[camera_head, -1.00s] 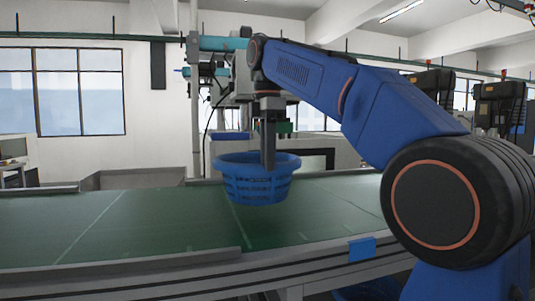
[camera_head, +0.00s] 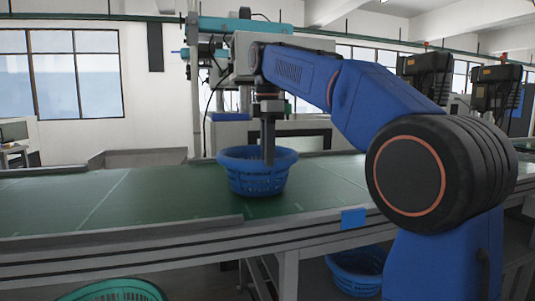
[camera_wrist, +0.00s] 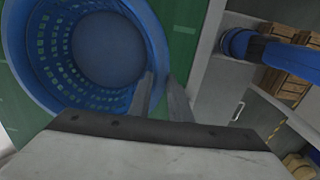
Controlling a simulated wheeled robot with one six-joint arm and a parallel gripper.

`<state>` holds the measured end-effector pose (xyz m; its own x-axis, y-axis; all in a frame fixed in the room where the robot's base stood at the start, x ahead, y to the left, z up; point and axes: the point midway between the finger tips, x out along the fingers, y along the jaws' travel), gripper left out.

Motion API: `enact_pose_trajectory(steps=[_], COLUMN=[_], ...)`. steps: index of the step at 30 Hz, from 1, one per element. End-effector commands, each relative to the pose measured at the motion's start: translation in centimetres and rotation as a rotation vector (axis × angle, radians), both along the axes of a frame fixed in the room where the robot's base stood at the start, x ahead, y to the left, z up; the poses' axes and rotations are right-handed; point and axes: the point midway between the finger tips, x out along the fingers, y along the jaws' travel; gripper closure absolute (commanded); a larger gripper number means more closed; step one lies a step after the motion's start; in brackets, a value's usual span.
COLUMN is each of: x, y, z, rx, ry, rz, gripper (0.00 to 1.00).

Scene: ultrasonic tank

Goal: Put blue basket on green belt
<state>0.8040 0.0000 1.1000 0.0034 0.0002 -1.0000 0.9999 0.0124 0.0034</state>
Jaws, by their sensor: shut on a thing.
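The blue basket (camera_head: 254,176) is round, with slotted walls, and stands upright over the green belt (camera_head: 150,203) in the head view. Its base appears to be at the belt surface, but I cannot tell for sure whether it touches.
A second blue basket (camera_head: 355,268) sits low under the belt's front side. A teal basket (camera_head: 112,290) shows at the bottom left. The belt's metal front rail (camera_head: 120,242) runs along its near edge. The belt left of the held basket is clear.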

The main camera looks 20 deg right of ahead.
Motion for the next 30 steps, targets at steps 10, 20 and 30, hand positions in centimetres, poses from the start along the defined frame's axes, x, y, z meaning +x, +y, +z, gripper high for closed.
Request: enact_pose_trajectory(steps=[10, 20, 30], x=[0.0, 0.0, 0.0], y=[0.0, 0.0, 0.0], z=[-0.2, -0.7, -1.1], rx=[0.0, 0.0, 0.0], ry=[-0.001, -0.001, 0.0], rz=[0.0, 0.0, 0.0], gripper=[1.0, 1.0, 0.66])
